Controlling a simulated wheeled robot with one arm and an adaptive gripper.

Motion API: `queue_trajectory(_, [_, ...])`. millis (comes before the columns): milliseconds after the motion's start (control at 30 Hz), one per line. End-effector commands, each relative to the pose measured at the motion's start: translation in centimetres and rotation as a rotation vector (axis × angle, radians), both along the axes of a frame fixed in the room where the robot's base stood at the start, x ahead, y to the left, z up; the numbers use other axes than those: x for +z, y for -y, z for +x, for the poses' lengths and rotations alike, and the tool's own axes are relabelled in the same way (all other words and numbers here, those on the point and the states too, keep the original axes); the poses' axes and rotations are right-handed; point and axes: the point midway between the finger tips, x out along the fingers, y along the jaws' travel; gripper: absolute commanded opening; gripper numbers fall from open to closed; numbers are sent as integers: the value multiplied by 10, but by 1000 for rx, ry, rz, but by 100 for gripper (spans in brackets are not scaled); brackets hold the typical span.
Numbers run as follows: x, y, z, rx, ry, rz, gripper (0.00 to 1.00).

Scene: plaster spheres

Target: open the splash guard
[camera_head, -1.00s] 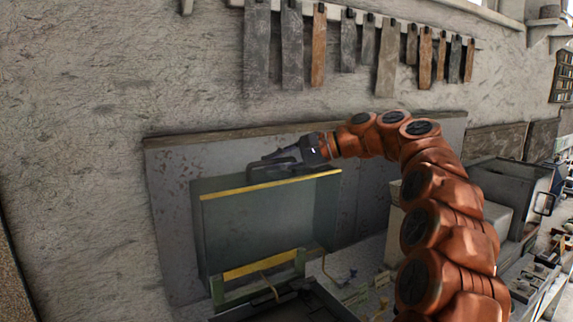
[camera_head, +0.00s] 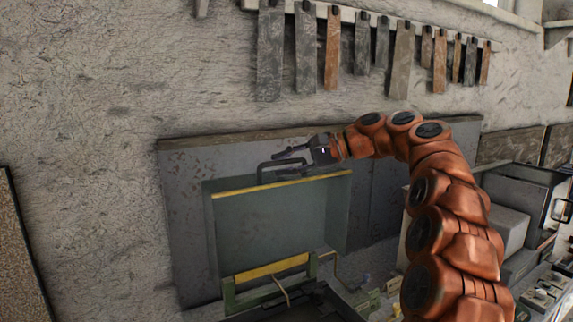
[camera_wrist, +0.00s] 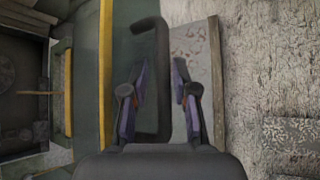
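The splash guard (camera_head: 285,215) is a grey-green panel with a yellow strip along its top edge, standing against a grey backboard. Its black U-shaped handle (camera_head: 262,172) rises by the yellow strip. In the wrist view the long bar of the handle (camera_wrist: 163,50) runs between my two fingers. My gripper (camera_head: 296,160) is at the handle, coming from the right. In the wrist view my gripper (camera_wrist: 160,95) is open, with a gap between the fingers. I cannot tell whether either finger touches the bar.
A second yellow strip (camera_head: 265,267) sits on a green frame below the guard, beside a dark tray (camera_head: 285,305). Grey and brown strips (camera_head: 332,50) hang on the plaster wall above. Pale and dark boxes stand to the right.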

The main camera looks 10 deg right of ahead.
Motion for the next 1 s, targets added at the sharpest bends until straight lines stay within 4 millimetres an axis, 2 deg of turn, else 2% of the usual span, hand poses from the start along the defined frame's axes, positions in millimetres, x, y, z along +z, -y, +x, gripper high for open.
queue_trajectory(467, [0,5,0,-5,-1,0,39])
queue_trajectory(1000, [24,61,-23,-7,3,0,39])
